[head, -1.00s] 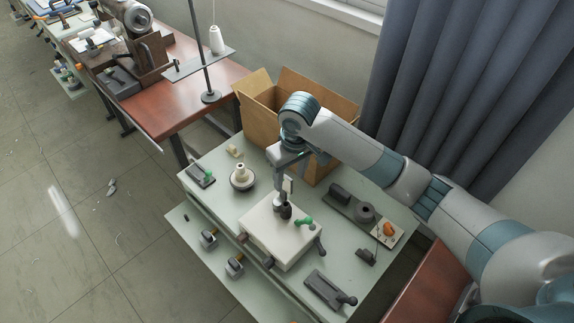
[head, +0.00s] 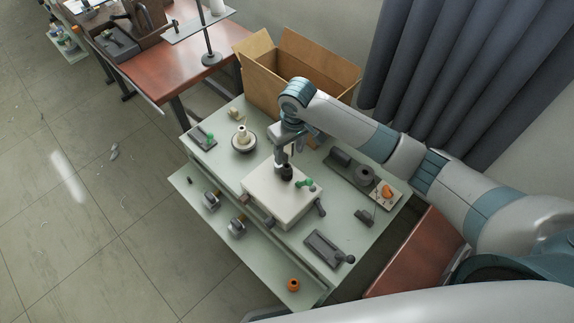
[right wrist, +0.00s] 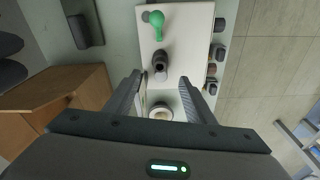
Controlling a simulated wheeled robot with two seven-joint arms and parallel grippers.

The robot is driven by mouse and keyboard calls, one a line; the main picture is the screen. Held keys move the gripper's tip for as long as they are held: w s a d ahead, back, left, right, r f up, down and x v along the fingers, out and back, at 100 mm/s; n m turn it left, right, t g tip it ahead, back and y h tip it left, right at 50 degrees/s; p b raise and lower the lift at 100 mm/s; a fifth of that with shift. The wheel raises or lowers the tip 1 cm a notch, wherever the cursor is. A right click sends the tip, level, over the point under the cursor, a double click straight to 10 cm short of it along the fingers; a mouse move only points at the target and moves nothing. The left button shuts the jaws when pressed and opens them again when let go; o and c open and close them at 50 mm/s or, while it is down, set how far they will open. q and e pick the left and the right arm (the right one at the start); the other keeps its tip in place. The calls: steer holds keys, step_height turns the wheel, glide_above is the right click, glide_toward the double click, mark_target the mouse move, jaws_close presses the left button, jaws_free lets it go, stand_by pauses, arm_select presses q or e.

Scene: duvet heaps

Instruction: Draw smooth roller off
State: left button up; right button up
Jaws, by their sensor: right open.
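A dark ribbed cylinder (head: 287,172), which may be the smooth roller, stands on a white block (head: 262,192) on the pale green table. It also shows in the right wrist view (right wrist: 160,58), with a grey round part at its near end. A green-knobbed lever (head: 304,184) is beside it on the block. My right gripper (head: 283,166) points down at the cylinder. In the right wrist view its two fingers (right wrist: 161,82) are apart, with the cylinder just beyond the gap between the tips; contact cannot be told. My left gripper is out of view.
An open cardboard box (head: 262,83) stands behind the table. A pale spool on a round dish (head: 242,138), a dark roller on a plate (head: 364,176) and a dark clamp (head: 329,250) surround the block.

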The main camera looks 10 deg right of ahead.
mark_target(287, 167)
steer(key=f, duration=0.3)
steer(key=f+p, duration=0.1)
steer(key=f, duration=0.3)
steer(key=w+f, duration=0.1)
steer(key=f, duration=0.2)
steer(key=shift+a+f, duration=0.25)
steer(key=shift+f, duration=0.05)
steer(key=shift+r, duration=0.1)
steer(key=c, duration=1.1)
